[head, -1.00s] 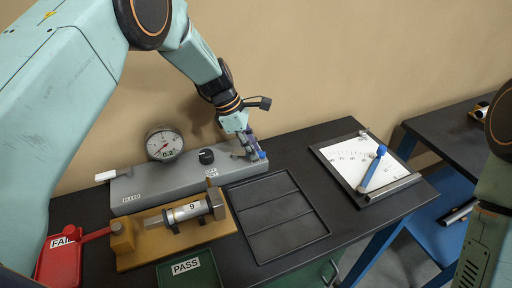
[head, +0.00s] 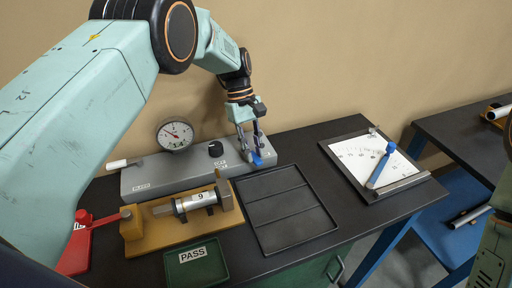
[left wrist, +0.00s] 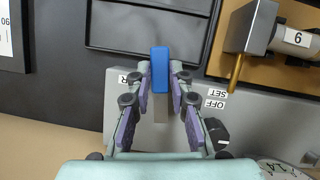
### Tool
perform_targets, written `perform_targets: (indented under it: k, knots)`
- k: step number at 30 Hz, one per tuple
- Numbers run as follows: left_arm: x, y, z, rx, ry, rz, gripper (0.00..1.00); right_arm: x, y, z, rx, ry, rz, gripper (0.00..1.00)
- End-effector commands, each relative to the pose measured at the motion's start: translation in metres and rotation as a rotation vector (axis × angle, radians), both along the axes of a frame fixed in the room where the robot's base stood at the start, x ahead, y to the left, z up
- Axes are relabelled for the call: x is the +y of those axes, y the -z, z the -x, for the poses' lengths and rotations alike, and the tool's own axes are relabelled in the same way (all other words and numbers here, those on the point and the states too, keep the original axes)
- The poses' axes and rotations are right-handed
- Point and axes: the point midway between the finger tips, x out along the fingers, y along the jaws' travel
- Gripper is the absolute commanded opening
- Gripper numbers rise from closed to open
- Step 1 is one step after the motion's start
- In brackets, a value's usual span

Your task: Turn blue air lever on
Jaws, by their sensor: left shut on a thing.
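The blue air lever (head: 257,158) is at the right end of the grey test box (head: 145,180). My left gripper (head: 251,148) comes down on it from above. In the left wrist view the blue lever tip (left wrist: 160,62) lies between the fingertips of my left gripper (left wrist: 160,78), which are shut on it from both sides. The lever points towards the front edge of the box, near the black tray. A label ending in R is beside it, partly hidden by a finger. My right gripper is not in view.
A dial gauge (head: 175,134) and black knob (head: 215,149) are on the box. A chart board (head: 370,165) with a blue-headed tool lies right.

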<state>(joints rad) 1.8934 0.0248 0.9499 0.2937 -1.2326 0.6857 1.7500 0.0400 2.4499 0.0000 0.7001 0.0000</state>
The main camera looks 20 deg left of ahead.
Motion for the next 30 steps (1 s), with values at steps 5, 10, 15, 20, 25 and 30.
perform_targets:
  k: [5, 10, 15, 20, 25, 30]
  knots:
    - [0.0018, 0.0005, 0.0052, 0.001, 0.103, 0.002, 0.00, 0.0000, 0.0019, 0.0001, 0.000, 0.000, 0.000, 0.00]
    - [0.0041, 0.0006, 0.0080, 0.000, 0.165, 0.001, 0.00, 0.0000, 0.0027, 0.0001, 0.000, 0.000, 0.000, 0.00]
    - [0.0054, 0.0007, 0.0091, 0.001, 0.196, 0.002, 0.00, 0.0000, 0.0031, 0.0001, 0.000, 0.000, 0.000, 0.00]
    - [0.0059, 0.0007, 0.0095, 0.001, 0.207, 0.002, 0.00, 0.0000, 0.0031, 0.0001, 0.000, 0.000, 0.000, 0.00]
    - [0.0061, 0.0009, 0.0096, 0.002, 0.208, 0.001, 0.00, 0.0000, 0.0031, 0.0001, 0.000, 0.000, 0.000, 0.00]
    - [0.0062, 0.0011, 0.0097, 0.003, 0.207, 0.001, 0.24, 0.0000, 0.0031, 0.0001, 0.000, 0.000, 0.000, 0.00]
